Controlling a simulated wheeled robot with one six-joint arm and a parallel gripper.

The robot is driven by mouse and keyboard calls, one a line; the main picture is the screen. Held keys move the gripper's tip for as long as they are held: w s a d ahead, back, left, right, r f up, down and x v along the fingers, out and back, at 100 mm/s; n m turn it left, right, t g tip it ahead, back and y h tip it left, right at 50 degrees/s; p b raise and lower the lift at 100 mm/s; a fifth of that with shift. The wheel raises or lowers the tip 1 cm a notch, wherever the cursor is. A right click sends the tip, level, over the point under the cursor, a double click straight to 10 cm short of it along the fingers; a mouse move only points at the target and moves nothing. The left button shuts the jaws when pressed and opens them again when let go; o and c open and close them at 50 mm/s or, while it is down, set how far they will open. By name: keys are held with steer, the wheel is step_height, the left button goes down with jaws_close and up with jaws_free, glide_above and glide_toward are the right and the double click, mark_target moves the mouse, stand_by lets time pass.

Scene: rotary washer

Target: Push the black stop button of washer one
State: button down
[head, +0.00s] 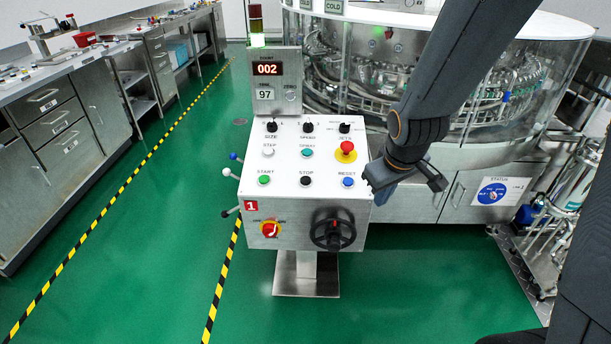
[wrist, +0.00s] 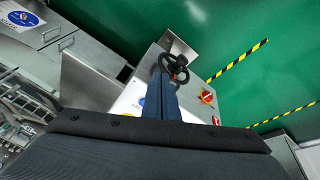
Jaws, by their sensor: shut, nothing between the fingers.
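The black stop button (head: 306,181) is on the lower row of the white control panel (head: 290,158), under the label STOP, between the green start button (head: 264,180) and the blue reset button (head: 348,182). The pedestal carries a red number 1 plate (head: 251,206). My gripper (head: 372,190) is shut and empty at the panel's right edge, just right of the reset button. In the wrist view my shut fingers (wrist: 163,95) point toward the panel, and the stop button is hidden there.
A red emergency knob (head: 347,148) stands up behind the reset button. A black handwheel (head: 333,230) and a red-yellow switch (head: 270,229) are on the pedestal's front. The round glass washer (head: 420,80) stands behind. Green floor is clear in front and left.

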steer(key=w+a+n+t+y+p, duration=0.2)
steer(key=w+a+n+t+p, duration=0.15)
steer(key=w+a+n, duration=0.65)
steer(key=n+t+y+p, duration=0.2)
steer(key=t+y, duration=0.1)
steer(key=y, duration=0.1)
glide_above(306, 180)
steer(key=s, duration=0.4)
steer(key=shift+s+d+r+g, duration=0.1)
steer(key=shift+s+d+g, duration=0.05)
steer(key=shift+d+g, duration=0.15)
steer(key=shift+w+d+f+b, duration=0.1)
steer(key=shift+w+f+b, duration=0.3)
steer(key=shift+f+b, duration=0.8)
steer(key=shift+w+a+f+b, duration=0.1)
steer(key=shift+w+f+b, duration=0.5)
steer(key=shift+f, duration=1.05)
steer(key=shift+w+d+f+b, duration=0.1)
steer(key=shift+w+f+b, duration=0.1)
steer(key=shift+f+b, duration=1.1)
steer(key=shift+f, duration=0.25)
steer(key=shift+w+f, duration=0.1)
steer(key=shift+f, duration=0.2)
